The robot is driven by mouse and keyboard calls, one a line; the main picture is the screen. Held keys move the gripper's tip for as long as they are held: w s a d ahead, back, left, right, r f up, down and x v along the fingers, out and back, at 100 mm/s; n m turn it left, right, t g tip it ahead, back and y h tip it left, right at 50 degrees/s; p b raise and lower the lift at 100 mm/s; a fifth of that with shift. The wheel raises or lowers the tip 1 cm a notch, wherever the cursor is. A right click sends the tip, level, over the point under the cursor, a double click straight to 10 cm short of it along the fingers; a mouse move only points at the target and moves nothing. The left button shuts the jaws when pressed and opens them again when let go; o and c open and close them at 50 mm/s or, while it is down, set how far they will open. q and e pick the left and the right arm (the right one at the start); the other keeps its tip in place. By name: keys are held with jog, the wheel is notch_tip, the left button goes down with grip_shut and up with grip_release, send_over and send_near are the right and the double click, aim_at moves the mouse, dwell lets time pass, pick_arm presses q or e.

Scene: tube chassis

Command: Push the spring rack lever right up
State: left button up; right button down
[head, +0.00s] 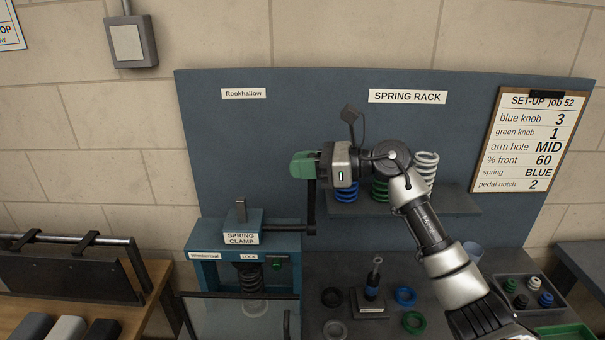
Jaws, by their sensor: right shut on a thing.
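A lever with a green grip (302,166) stands in front of the blue-grey back board. Its black arm (311,208) runs upright from the grip down to a rod on the right side of the spring clamp (243,225). My right gripper (322,166) is shut on the green grip, coming from the right, and its fingers partly hide the grip's right end. The spring rack shelf (455,202) is behind my right arm, below the "SPRING RACK" label (407,96). My left gripper is not in view.
Blue (346,194), green (379,191) and white (427,168) springs stand on the shelf, partly hidden by my arm. Below are loose rings, a post on a base (372,288) and a tray of small parts (527,297). A set-up board (531,140) hangs right.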

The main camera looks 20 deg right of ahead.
jog(key=shift+w+d+m, duration=0.3)
jog(key=shift+w+m, duration=0.4)
jog(key=shift+w, duration=0.25)
jog(key=c, duration=1.1)
grip_release()
jog(key=shift+w+f, duration=0.1)
jog(key=shift+w, duration=0.05)
jog(key=shift+o, duration=0.2)
jog(key=b+v, duration=0.4)
jog(key=v, duration=0.7)
jog(key=shift+b, duration=0.4)
jog(key=shift+w, duration=0.1)
